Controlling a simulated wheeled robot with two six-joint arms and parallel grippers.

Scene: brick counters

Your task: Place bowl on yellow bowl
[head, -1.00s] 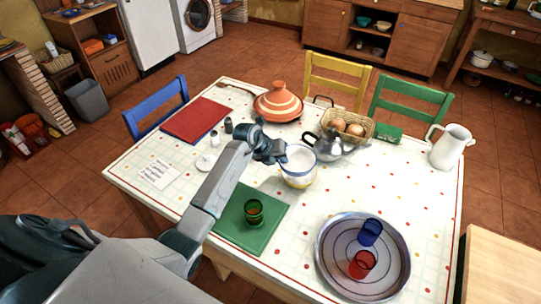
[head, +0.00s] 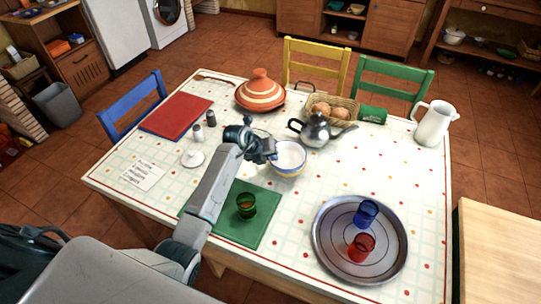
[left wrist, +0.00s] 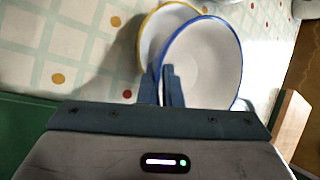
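A white bowl with a blue rim (head: 289,154) is at the left gripper's fingertips in the head view. In the left wrist view this blue-rimmed bowl (left wrist: 205,65) lies in front of a yellow-rimmed bowl (left wrist: 153,32) and covers part of it. The yellow bowl is mostly hidden in the head view. I cannot tell whether the bowls touch. My left gripper (head: 273,156) has its fingers close together on the blue-rimmed bowl's edge, and the fingers also show in the left wrist view (left wrist: 160,85). My right gripper is not in view.
A silver teapot (head: 316,130) stands close behind the bowl. A round metal tray (head: 330,262) holds blue and red cups. A striped tagine (head: 260,93) stands farther back. The table's right middle is clear.

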